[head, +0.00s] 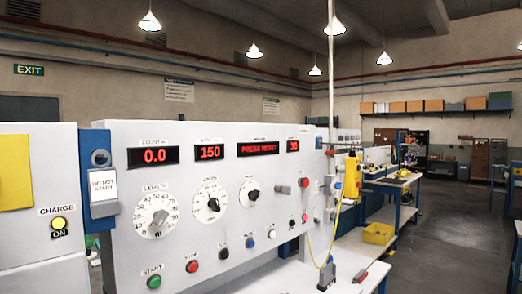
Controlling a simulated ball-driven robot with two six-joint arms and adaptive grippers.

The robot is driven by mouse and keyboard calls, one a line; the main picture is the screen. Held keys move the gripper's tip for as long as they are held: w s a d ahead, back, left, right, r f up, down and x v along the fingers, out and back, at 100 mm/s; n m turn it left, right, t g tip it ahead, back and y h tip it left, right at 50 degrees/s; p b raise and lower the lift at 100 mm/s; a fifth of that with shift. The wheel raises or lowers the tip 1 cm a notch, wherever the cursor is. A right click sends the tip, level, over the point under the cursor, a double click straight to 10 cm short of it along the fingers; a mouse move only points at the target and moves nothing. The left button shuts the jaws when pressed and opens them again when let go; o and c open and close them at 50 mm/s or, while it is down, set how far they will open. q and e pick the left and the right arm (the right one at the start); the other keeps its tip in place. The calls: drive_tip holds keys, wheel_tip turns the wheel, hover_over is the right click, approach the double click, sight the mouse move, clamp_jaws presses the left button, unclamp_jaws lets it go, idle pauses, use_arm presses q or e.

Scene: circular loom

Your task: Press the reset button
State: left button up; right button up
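The white control panel (125,220) fills the left and middle of the head view. Its red displays include one reading PRESS RESET (258,149). Neither of my grippers is in view.
Dials such as the LENGTH dial (156,215) sit above the buttons. A DO NOT START tag (103,186) hangs at the panel's left. A yellow pendant box (351,177) hangs at its right end, with a yellow cable. A yellow bin (379,233) stands beyond. The floor at right is clear.

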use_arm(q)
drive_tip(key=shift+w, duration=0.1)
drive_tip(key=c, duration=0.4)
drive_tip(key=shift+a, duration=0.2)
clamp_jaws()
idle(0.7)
